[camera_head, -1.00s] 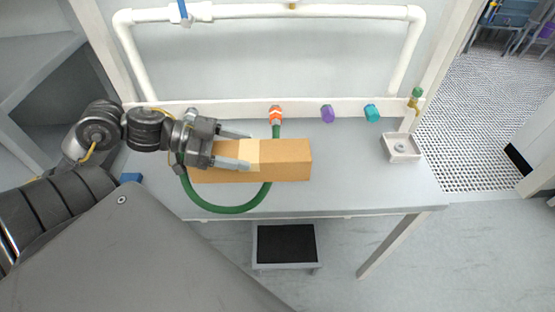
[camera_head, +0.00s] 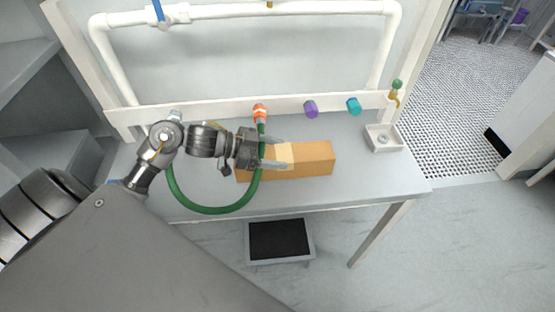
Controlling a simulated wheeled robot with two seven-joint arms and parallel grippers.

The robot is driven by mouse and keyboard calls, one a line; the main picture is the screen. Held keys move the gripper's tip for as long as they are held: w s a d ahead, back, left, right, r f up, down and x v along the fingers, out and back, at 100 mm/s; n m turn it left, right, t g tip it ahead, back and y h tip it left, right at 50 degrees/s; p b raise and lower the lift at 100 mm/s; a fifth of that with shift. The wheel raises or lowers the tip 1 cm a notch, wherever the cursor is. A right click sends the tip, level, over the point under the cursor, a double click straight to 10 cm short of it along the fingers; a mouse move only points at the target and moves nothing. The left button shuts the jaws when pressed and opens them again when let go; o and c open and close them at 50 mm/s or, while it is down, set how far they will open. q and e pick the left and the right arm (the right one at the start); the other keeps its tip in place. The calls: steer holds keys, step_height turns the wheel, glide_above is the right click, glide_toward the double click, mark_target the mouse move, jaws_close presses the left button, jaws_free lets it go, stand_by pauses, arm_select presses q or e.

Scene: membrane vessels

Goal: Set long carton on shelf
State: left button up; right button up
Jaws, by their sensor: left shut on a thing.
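The long carton (camera_head: 308,160) is an orange-brown box with a paler band across it. It lies lengthwise left to right over the grey bench top. My left gripper (camera_head: 277,153) comes in from the left and is shut on the carton near the pale band. The gripper hides part of the carton's left half. I cannot tell whether the carton touches the bench. The shelf is not clearly identified; grey shelf boards (camera_head: 36,62) show at the far left. My right gripper is not in view.
A green hose (camera_head: 215,210) loops over the bench (camera_head: 360,180) beside the carton, from an orange fitting (camera_head: 260,112). Purple (camera_head: 311,109) and teal (camera_head: 354,106) knobs line the back rail. A small white basin (camera_head: 384,138) stands at right. A black-topped step (camera_head: 280,239) is below.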

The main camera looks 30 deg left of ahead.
arm_select(q)
steer(key=shift+w+d+f, duration=0.1)
steer(key=shift+w+f, duration=0.05)
steer(key=shift+f, duration=0.05)
step_height(320, 180, down, 2)
steer(key=shift+w+f, duration=0.1)
steer(key=shift+f+p, duration=0.3)
steer(key=shift+f, duration=0.25)
steer(key=o, duration=1.2)
steer(key=shift+f, duration=0.15)
